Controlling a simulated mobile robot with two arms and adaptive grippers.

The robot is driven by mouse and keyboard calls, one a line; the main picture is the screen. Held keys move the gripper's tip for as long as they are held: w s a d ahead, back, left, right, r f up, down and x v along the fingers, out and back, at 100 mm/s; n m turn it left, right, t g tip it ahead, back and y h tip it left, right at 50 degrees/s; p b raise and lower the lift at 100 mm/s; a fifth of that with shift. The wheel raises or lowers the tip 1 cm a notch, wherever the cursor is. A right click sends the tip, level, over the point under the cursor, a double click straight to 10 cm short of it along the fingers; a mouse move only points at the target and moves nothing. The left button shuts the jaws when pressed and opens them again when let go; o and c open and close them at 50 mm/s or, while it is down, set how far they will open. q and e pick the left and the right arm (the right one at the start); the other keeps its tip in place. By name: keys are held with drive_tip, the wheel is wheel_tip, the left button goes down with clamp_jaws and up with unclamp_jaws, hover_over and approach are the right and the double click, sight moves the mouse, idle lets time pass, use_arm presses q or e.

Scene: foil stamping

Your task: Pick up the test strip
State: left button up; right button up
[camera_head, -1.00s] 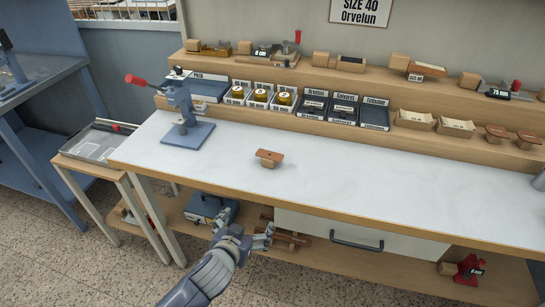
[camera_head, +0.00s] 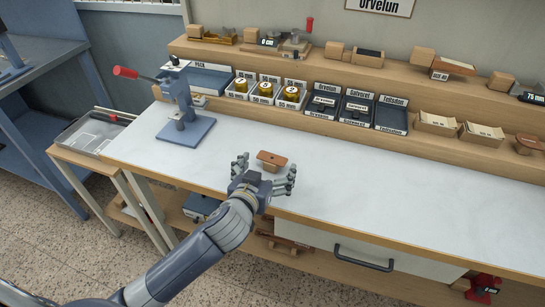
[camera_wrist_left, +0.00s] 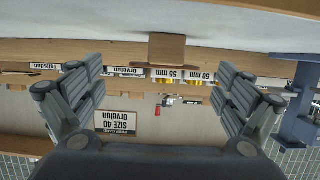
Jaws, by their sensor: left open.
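A small brown strip (camera_head: 273,158) lies on top of a pale wooden block on the white worktop. I take it to be the test strip. It also shows in the left wrist view (camera_wrist_left: 167,57), upside down, at the upper middle. My left gripper (camera_head: 265,174) is open at the worktop's front edge. Its fingers are spread to either side of the strip and block, just in front of them. In the left wrist view the open gripper (camera_wrist_left: 158,72) has nothing between its fingers. My right gripper is not in view.
A blue lever press (camera_head: 182,115) stands to the left on the worktop (camera_head: 370,200). Behind, a wooden shelf holds foil rolls in white trays (camera_head: 264,93) and dark labelled boxes (camera_head: 357,108). The worktop right of the strip is clear.

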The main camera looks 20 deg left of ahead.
sight(271, 159)
use_arm(q)
drive_tip(key=x, duration=0.4)
drive_tip(key=shift+w+a+p, duration=0.2)
drive_tip(key=shift+a+p, duration=0.1)
drive_tip(key=shift+p, duration=0.05)
drive_tip(key=shift+w+f, duration=0.1)
drive_tip(key=shift+w, duration=0.2)
drive_tip(key=c, duration=0.7)
drive_tip(key=shift+c, duration=0.5)
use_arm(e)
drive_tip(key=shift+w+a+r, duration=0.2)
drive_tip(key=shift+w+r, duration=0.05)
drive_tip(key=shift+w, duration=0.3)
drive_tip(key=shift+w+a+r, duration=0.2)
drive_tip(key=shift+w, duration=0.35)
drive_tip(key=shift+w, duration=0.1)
